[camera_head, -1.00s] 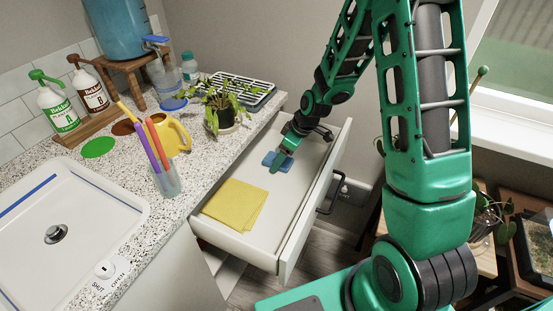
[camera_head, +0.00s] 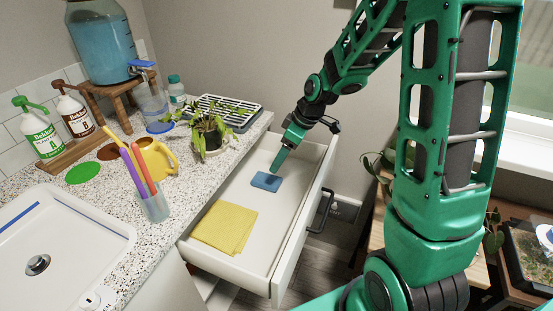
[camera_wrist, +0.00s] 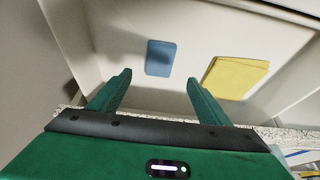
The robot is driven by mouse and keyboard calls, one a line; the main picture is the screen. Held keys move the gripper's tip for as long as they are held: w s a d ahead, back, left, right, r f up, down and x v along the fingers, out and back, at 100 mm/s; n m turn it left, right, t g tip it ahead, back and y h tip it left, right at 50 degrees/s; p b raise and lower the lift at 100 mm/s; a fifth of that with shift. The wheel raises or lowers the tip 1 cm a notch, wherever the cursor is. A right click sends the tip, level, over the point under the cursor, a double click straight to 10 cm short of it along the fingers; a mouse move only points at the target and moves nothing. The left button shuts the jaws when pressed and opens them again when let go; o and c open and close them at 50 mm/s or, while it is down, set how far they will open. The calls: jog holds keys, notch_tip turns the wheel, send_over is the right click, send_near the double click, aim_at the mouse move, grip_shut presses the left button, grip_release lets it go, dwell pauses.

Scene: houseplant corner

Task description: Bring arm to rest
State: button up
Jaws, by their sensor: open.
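My gripper (camera_head: 281,160) is green and points down above the open white drawer (camera_head: 262,262). In the wrist view its two fingers (camera_wrist: 160,88) are spread apart with nothing between them. A blue sponge-like block (camera_head: 266,182) lies on the drawer floor just below the fingertips, apart from them. It also shows in the wrist view (camera_wrist: 160,58), beyond the fingers. A folded yellow cloth (camera_head: 225,227) lies in the drawer nearer the front left, and it shows at the right in the wrist view (camera_wrist: 236,77).
The speckled counter (camera_head: 185,200) borders the drawer on the left. A wooden stand with plants is at the right.

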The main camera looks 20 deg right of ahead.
dwell(0.3)
jog(key=s+d+r+m+t+h, duration=0.1)
jog(key=s+r+m+h, duration=0.2)
jog(key=s+r+m, duration=0.85)
jog(key=s+d+m+g, duration=0.1)
jog(key=s+d, duration=0.3)
jog(key=s, duration=0.2)
jog(key=s+d+m+g, duration=0.1)
jog(key=s+d+g, duration=0.1)
jog(key=s+d, duration=0.2)
jog(key=s+d+f+m+g, duration=0.1)
jog(key=s+d+m, duration=0.1)
jog(key=s, duration=0.8)
jog(key=shift+s+d, duration=0.25)
jog(key=shift+d, duration=0.65)
